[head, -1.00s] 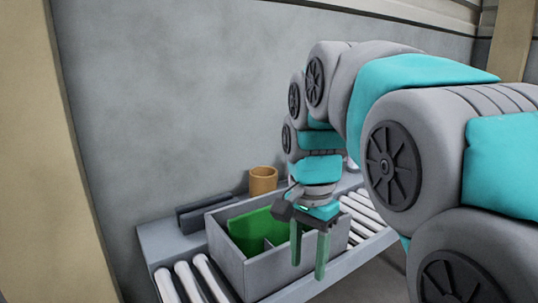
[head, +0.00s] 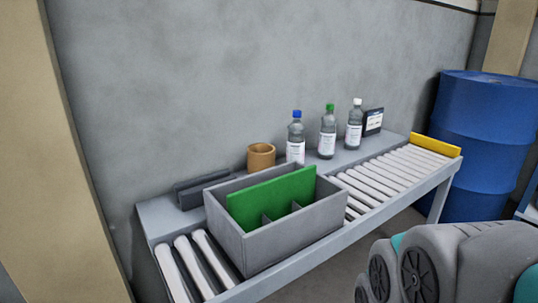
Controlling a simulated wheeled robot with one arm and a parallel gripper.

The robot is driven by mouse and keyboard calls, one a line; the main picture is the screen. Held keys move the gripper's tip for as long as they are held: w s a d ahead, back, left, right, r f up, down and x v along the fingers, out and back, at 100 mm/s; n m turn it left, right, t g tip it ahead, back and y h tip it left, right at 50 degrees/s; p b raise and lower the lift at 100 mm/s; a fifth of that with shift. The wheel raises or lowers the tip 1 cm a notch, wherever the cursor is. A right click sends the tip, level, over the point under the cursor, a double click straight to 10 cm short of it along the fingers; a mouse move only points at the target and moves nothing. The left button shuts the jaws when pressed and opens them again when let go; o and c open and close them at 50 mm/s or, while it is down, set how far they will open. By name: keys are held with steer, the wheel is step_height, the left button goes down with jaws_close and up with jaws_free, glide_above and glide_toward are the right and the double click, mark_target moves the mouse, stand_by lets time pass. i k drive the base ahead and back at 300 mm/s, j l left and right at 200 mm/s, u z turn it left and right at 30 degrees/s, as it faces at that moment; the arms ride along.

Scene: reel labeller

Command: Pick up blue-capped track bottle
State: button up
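The blue-capped bottle (head: 295,140) is clear with a white label. It stands upright on the back ledge of the roller table, leftmost of three bottles. A green-capped bottle (head: 327,133) stands to its right, and a white-capped bottle (head: 354,125) is further right. The grey crate (head: 283,238) stands in front of the blue-capped bottle, a little to the left. My gripper is out of the picture; only part of my arm shows at the lower right.
An orange-brown cup (head: 261,157) stands left of the blue-capped bottle. A green panel (head: 268,198) stands up in the crate. White rollers (head: 385,180) lie bare right of the crate, ending at a yellow stop (head: 434,145). A blue drum (head: 487,130) stands beyond. A dark-screened device (head: 373,122) sits behind.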

mark_target(295, 140)
steer(key=i+l+u, duration=0.2)
steer(key=i+l, duration=0.35)
steer(key=i+l+u, duration=0.15)
steer(key=i+l, duration=0.35)
steer(key=l, duration=0.2)
steer(key=l+z, duration=0.15)
steer(key=l, duration=0.25)
steer(key=k+j+u, duration=0.1)
steer(key=j+u, duration=0.15)
steer(key=j, duration=0.15)
steer(key=i, duration=0.15)
steer(key=j+z, duration=0.05)
